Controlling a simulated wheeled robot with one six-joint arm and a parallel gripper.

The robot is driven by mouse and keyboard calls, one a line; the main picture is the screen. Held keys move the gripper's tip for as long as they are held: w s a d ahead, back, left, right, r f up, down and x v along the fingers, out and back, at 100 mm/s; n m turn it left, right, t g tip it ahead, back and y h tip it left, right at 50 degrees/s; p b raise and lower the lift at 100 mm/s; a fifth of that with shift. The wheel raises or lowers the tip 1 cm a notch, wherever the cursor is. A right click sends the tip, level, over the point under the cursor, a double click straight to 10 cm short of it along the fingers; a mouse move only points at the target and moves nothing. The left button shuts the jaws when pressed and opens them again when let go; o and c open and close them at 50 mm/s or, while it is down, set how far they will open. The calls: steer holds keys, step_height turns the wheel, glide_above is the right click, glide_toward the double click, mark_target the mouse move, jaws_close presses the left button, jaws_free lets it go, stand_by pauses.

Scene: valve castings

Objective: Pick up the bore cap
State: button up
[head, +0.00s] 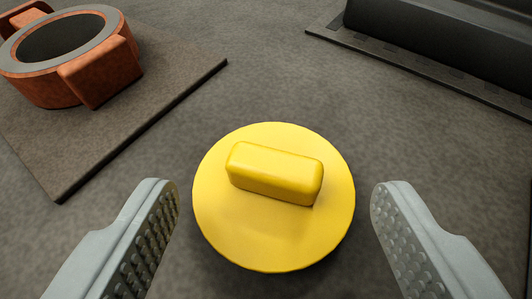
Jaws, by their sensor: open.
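The bore cap (235,230) is a round yellow disc with a raised bar-shaped handle (275,172) on top. It lies on the grey surface in the middle of the head view, handle up. My gripper (274,205) is open, with one grey studded finger to the left of the cap and one to the right. Gaps show between both fingers and the disc, and nothing is held. The height of the fingers above the surface is hard to tell.
An orange valve casting (85,75) with a dark round bore stands on a brown-grey board (150,115) at the upper left. A long black object (450,40) lies at the upper right. The grey surface (270,75) between them is clear.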

mark_target(274, 181)
steer(key=shift+x, duration=1.25)
steer(key=c, duration=1.1)
steer(key=shift+c, duration=0.2)
steer(key=shift+r, duration=0.15)
